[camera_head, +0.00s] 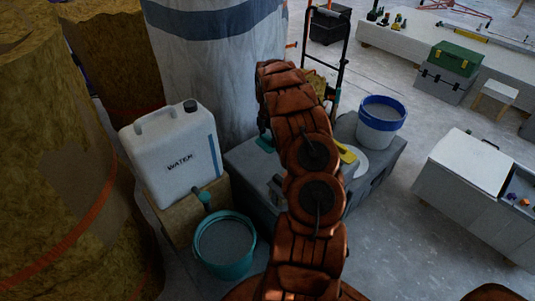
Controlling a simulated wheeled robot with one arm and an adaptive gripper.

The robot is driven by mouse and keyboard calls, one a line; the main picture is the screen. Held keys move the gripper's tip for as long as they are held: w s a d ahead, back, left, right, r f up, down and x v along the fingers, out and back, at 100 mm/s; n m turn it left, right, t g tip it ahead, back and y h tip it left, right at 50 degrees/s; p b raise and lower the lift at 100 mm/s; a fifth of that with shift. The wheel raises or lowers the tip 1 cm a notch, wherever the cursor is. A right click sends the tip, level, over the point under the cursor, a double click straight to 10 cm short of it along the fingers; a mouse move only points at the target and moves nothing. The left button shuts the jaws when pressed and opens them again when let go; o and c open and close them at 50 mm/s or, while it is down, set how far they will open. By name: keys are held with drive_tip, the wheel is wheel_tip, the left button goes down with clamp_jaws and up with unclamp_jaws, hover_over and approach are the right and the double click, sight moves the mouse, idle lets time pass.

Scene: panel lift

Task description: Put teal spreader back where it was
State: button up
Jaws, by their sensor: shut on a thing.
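The teal spreader (265,143) shows as a small teal patch just left of my arm, over the far left part of a grey block (243,165). My gripper (264,127) is mostly hidden behind my arm and points down there. It appears shut on the teal spreader. I cannot tell whether the spreader touches the block, and most of its shape is hidden.
A white water canister (170,155) stands left of the block, with a teal bucket (224,245) in front. A white bucket with blue rim (381,120), a white disc (355,163) and a yellow piece (347,154) are at the block's right.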

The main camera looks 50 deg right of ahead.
sight(268, 157)
drive_tip(key=shift+a+r+b, duration=0.1)
drive_tip(key=shift+r+b, duration=0.2)
drive_tip(key=shift+r, duration=0.8)
drive_tip(key=shift+f+p, duration=0.85)
drive_tip(key=shift+f, duration=4.05)
drive_tip(key=shift+f, duration=0.15)
drive_tip(key=o, duration=1)
